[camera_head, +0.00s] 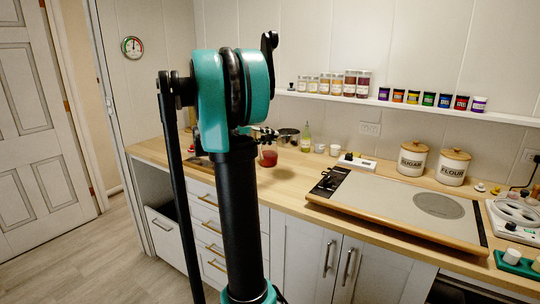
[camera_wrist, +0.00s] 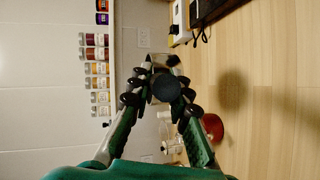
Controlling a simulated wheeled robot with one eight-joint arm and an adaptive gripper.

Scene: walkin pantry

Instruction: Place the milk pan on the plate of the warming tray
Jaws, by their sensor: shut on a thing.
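A small silver pan (camera_head: 289,136), which looks like the milk pan, is held above the counter at the back. My gripper (camera_head: 268,132) is at its left side, partly hidden behind my arm. In the wrist view my gripper (camera_wrist: 164,84) is shut on a dark round-ended piece, apparently the pan's handle; the fingers hide most of the pan. The warming tray (camera_head: 330,203) lies on the counter to the right, with a pale plate (camera_head: 385,196), a darker round mark and black controls at its left end. The plate is bare.
A red vessel (camera_head: 268,158) stands on the counter below my gripper. Sugar (camera_head: 412,160) and flour (camera_head: 453,168) canisters stand behind the tray. A white appliance (camera_head: 515,218) is right of it. A jar shelf (camera_head: 400,104) runs along the wall.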

